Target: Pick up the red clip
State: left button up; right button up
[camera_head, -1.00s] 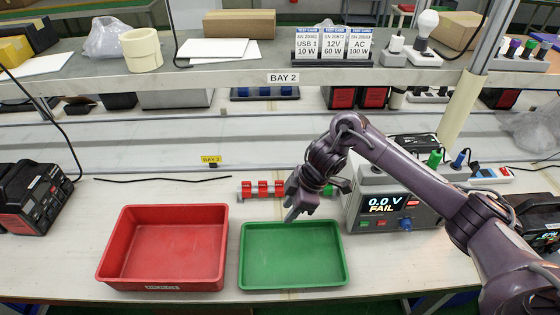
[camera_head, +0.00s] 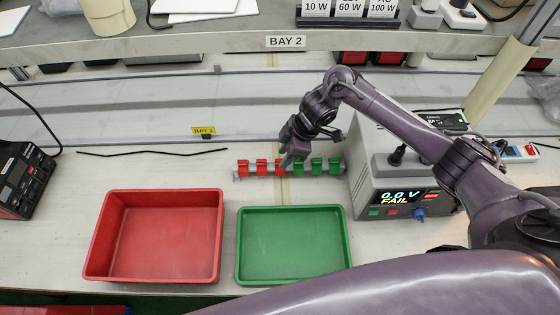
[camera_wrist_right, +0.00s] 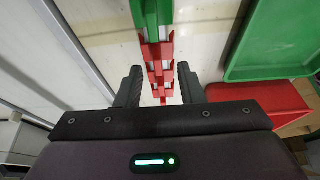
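A row of red clips (camera_head: 261,167) and green clips (camera_head: 317,167) sits on a grey rail behind the trays, red on the left and green on the right. My right gripper (camera_head: 287,163) is low over the middle of the row, where red meets green, and partly hides the clips there. In the right wrist view my right gripper (camera_wrist_right: 159,78) is open, its fingers on either side of the row. A red clip (camera_wrist_right: 157,50) lies just beyond the fingertips, with more red between the fingers. No grip on it shows. My left gripper is out of view.
A red tray (camera_head: 94,235) and a green tray (camera_head: 242,245) stand in front of the row. A tester (camera_head: 370,190) reading "0.0 V FAIL" stands close to its right. A black cable (camera_head: 150,152) lies on the left. A shelf edge (camera_head: 180,45) crosses above.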

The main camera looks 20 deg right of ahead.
jog(key=shift+w+a+f, duration=0.15)
jog(key=shift+a+f, duration=0.1)
jog(key=shift+f, duration=0.4)
jog(key=shift+w+a+f, duration=0.1)
jog(key=shift+a+f, duration=0.05)
jog(key=shift+f, duration=0.3)
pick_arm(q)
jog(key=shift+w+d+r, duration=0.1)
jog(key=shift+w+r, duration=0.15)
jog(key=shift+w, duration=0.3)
pick_arm(e)
grip_shut()
jog(key=shift+r, duration=0.1)
